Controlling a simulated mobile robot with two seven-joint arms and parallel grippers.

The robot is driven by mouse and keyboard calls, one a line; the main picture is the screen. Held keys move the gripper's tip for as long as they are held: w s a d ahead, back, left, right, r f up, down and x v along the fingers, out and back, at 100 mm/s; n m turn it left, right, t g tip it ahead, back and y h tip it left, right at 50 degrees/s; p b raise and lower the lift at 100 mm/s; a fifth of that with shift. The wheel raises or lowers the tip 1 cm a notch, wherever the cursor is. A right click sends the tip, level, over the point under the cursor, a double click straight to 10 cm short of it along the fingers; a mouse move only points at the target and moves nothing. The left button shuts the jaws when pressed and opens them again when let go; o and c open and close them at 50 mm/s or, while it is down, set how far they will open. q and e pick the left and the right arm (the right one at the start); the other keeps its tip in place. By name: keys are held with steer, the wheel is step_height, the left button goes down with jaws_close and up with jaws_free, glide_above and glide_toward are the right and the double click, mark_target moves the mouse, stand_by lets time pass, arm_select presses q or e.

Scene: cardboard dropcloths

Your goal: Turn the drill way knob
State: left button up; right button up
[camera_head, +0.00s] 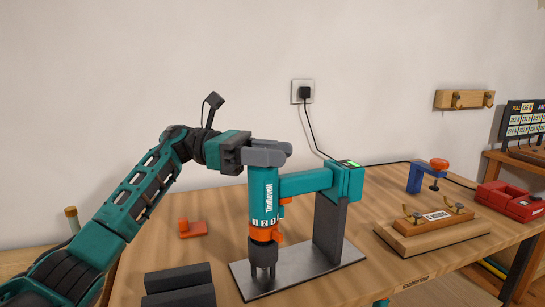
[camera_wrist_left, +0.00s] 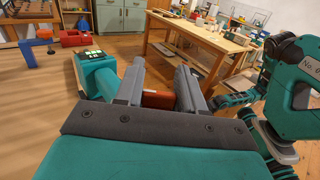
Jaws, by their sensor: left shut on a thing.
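The drill (camera_head: 262,200) is a teal upright body with an orange numbered ring (camera_head: 264,233) low on it. It hangs from a teal arm on a dark post (camera_head: 328,225) over a grey metal base plate (camera_head: 300,268). My left gripper (camera_head: 268,153) is at the top of the drill, its grey fingers pointing right and hiding the drill's top in the head view. In the left wrist view its fingers (camera_wrist_left: 158,90) are around an orange piece, which I take for the knob (camera_wrist_left: 157,100). They are shut on it. My right gripper does not show.
On the wooden table (camera_head: 200,215) are dark blocks (camera_head: 180,285), an orange piece (camera_head: 192,229), a wooden block with brass hooks (camera_head: 432,225), a blue clamp (camera_head: 416,178) and a red charger (camera_head: 510,202). A black cable runs from the wall socket (camera_head: 303,92) to the drill stand.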

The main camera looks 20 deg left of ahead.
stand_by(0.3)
arm_select(q)
steer(key=o, duration=1)
steer(key=shift+c, duration=0.2)
steer(key=shift+a, duration=0.1)
steer(key=a, duration=1.2)
steer(key=shift+w+a, duration=0.2)
steer(key=shift+a, duration=0.2)
